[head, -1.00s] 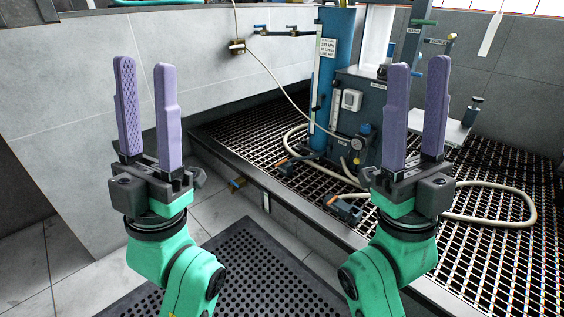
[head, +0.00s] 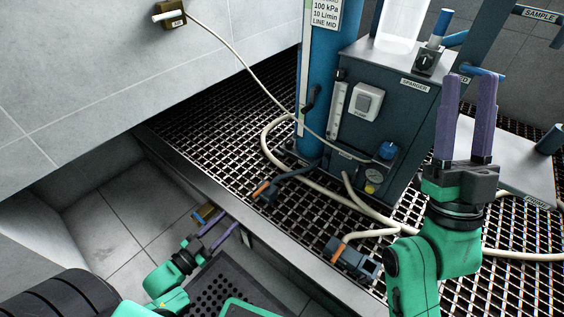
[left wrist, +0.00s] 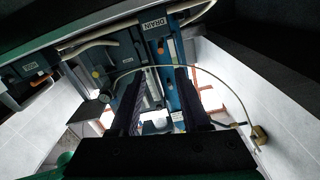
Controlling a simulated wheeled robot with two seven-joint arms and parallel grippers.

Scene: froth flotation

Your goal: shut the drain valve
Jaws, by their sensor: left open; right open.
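In the head view, a small valve (head: 204,213) with a brass-yellow and blue look sits low beside the platform's front edge. Its label and lever angle cannot be read. My left gripper (head: 229,219) is open and empty just right of it, low by the edge; contact cannot be told. The left wrist view shows a white DRAIN label (left wrist: 153,25) on a blue part, above and beyond my open left fingers (left wrist: 160,72). A blue fitting with an orange tip (head: 262,189) lies on the grating. My right gripper (head: 466,118) is open and empty in front of the blue cabinet.
The grating (head: 205,130) holds a blue column (head: 318,85), the cabinet (head: 405,110) and a looping cream hose (head: 520,256). Another blue block (head: 365,265) sits near the front edge.

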